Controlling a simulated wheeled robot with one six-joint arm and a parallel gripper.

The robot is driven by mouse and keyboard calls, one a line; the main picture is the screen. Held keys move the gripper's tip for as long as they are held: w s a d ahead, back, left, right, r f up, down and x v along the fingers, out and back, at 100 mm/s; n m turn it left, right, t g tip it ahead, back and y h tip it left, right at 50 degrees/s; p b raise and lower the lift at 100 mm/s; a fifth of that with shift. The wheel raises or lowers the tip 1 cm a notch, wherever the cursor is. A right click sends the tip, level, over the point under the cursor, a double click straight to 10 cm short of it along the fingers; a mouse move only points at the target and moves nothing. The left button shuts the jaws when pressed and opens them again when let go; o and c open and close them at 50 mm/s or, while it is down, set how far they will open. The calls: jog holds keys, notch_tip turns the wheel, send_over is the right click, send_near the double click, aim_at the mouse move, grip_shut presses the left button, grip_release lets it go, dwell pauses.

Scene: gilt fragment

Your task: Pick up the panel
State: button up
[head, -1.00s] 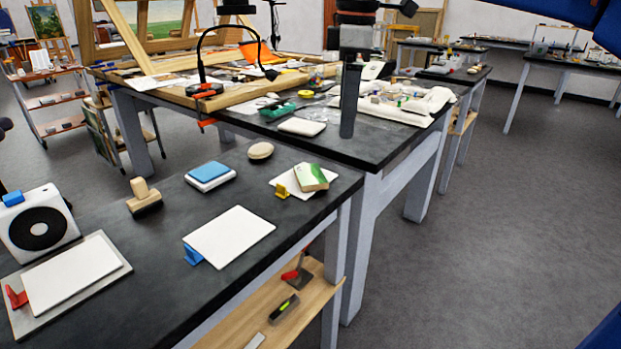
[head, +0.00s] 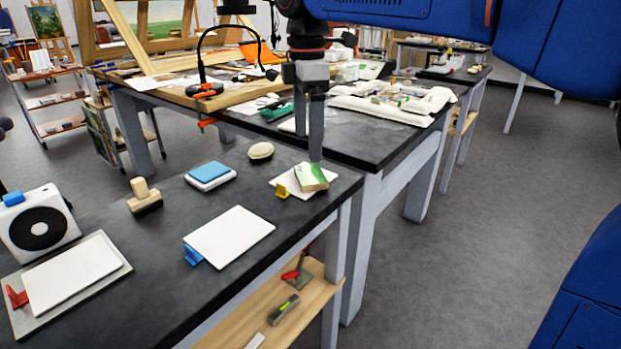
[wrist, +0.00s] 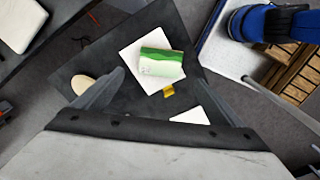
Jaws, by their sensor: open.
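The panel (head: 311,177), a small block with a green painted top and pale edges, lies on a white sheet (head: 285,184) at the far right corner of the near table. In the wrist view the panel (wrist: 161,63) shows green and white bands and lies tilted, beyond the fingertips. My gripper (head: 314,152) is above and just behind the panel in the head view, apart from it as far as I can tell. In the wrist view my gripper (wrist: 162,82) has its two fingers spread wide with nothing between them.
A yellow tag (head: 281,191) stands at the sheet's front edge. An oval pale stone (head: 260,150), a blue-topped block (head: 209,171) and a white board (head: 230,236) with a blue tag (head: 193,255) are nearby. The cluttered larger table (head: 365,149) stands close behind.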

aim_at(303, 172)
jog(key=shift+d+f, duration=0.1)
jog(key=shift+f, duration=4)
jog(key=c, duration=1.2)
jog(key=shift+c, duration=0.2)
notch_tip(303, 172, up, 10)
jog(key=w+a+m, duration=0.1)
jog(key=w+m, duration=0.1)
jog(key=m, duration=0.8)
jog(key=shift+m, duration=0.3)
jog(key=shift+s+a+f, duration=0.1)
jog(key=shift+f, duration=2.35)
jog(key=shift+s+a+f, duration=0.1)
jog(key=shift+f, duration=2.3)
